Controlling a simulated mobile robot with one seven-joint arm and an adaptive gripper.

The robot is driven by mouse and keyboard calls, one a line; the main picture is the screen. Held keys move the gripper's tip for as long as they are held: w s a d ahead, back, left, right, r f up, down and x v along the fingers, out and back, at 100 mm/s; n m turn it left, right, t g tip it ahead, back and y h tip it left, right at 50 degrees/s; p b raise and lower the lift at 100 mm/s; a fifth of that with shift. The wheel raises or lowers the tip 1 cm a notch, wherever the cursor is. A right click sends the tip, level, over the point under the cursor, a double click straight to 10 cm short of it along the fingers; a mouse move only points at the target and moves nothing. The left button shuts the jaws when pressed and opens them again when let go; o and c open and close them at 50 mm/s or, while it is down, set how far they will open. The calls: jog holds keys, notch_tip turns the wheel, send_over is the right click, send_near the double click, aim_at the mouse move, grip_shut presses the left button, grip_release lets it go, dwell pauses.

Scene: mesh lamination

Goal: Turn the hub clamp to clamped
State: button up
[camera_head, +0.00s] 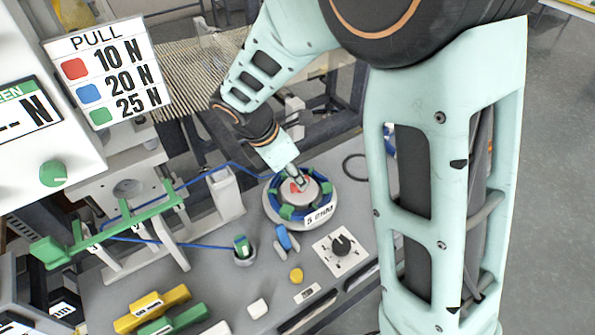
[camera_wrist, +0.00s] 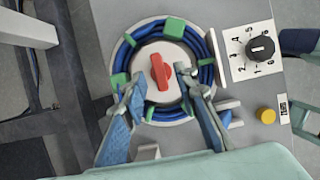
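The hub clamp is a red handle (camera_wrist: 160,72) at the centre of a round pale hub (camera_wrist: 177,96). In the wrist view the handle stands nearly upright, tilted slightly. Blue line is coiled around the hub, with green blocks spaced around it. My gripper (camera_wrist: 158,80) is open, its two fingers on the left and right of the hub with the red handle between and slightly beyond the tips. They look apart from the handle; their height above it is hard to judge. In the head view the red handle (camera_head: 296,187) is partly hidden by my gripper (camera_head: 298,178).
A dial knob on a numbered plate (camera_head: 341,246) and a yellow button (camera_head: 296,275) lie near the hub. A blue line runs left to a green-topped rack (camera_head: 110,227). A green-and-grey cup (camera_head: 243,250) and blue piece (camera_head: 287,238) stand in front of the hub.

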jog(key=shift+x, duration=1.2)
grip_shut()
